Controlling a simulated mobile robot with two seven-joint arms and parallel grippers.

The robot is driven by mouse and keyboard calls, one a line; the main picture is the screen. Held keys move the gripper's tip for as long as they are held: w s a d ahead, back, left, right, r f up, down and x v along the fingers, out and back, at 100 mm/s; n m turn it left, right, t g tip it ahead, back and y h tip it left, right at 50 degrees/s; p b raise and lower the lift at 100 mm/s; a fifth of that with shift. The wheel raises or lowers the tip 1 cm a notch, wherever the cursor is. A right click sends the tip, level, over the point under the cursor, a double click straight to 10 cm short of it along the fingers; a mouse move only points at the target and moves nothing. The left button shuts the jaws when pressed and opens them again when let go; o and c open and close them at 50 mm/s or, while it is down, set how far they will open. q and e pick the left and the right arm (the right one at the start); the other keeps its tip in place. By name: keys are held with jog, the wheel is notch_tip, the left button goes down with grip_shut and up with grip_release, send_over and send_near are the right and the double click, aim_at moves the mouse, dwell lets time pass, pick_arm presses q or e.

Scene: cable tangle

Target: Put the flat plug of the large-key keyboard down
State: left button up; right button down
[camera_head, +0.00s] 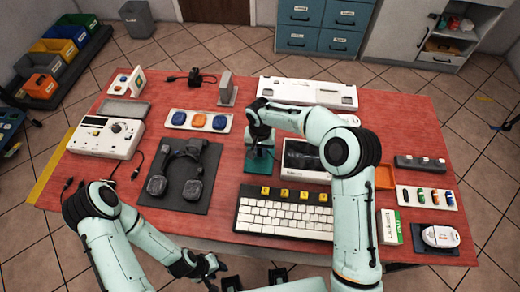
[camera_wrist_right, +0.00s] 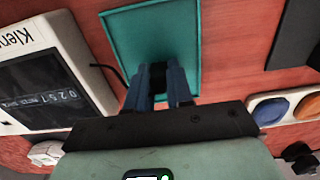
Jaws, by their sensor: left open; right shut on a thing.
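The large-key keyboard (camera_head: 283,215) lies at the front middle of the red table, with white keys and a few yellow ones in its black frame. My right gripper (camera_head: 260,142) is over a teal mat (camera_head: 258,165) behind the keyboard. In the right wrist view its fingers (camera_wrist_right: 159,78) are shut on a small dark piece, the flat plug (camera_wrist_right: 158,72), mostly hidden between them. The teal mat (camera_wrist_right: 150,30) lies right behind it; I cannot tell whether the plug touches it. My left gripper (camera_head: 212,266) is open and empty off the table's front edge.
A dark cable (camera_wrist_right: 108,68) runs beside the teal mat. A white device with a display (camera_head: 305,158) stands right of the mat. A headset (camera_head: 183,168) on a dark mat lies left, and a tray of coloured discs (camera_head: 198,121) behind it.

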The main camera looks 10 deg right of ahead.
aim_at(260, 151)
jog(key=c, duration=1)
grip_release()
jog(key=shift+r, duration=0.1)
notch_tip(260, 151, up, 12)
jog(key=shift+p, duration=0.45)
